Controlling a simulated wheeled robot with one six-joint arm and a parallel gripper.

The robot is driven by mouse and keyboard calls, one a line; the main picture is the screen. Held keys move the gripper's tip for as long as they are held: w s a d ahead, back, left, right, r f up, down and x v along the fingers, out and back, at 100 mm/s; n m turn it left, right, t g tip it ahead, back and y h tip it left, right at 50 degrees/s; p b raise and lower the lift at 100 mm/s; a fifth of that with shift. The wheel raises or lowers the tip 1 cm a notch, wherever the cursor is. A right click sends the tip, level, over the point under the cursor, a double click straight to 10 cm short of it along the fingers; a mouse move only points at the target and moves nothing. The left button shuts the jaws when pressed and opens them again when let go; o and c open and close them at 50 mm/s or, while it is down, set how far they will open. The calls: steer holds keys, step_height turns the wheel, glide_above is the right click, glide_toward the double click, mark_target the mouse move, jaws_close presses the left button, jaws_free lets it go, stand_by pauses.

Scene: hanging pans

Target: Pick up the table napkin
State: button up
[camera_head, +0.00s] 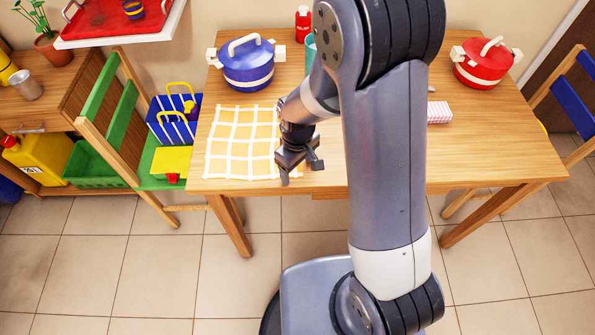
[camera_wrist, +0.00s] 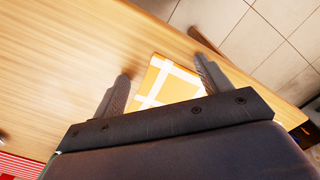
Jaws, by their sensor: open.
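A yellow cloth napkin with a white grid (camera_head: 240,145) lies flat on the left part of the wooden table (camera_head: 480,150), near its front edge. My gripper (camera_head: 299,168) is at the right side of this cloth, pointing down, in the head view. In the wrist view my gripper (camera_wrist: 160,72) has its two fingers spread, with part of the yellow cloth (camera_wrist: 165,84) showing between and beyond them. Nothing is held. The height of the fingers above the table is hard to tell. My arm hides the middle of the table.
A blue pot (camera_head: 246,68) stands behind the yellow cloth and a red pot (camera_head: 482,65) at the back right. A small pink-and-white checked cloth (camera_head: 439,112) lies right of my arm. Chairs flank the table. The table's right part is mostly clear.

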steer(key=shift+f, duration=0.1)
steer(key=c, duration=1.5)
jaws_close()
step_height(320, 180, up, 12)
steer(key=p, duration=0.8)
steer(key=shift+p, duration=0.35)
step_height(320, 180, up, 27)
steer(key=p, duration=0.9)
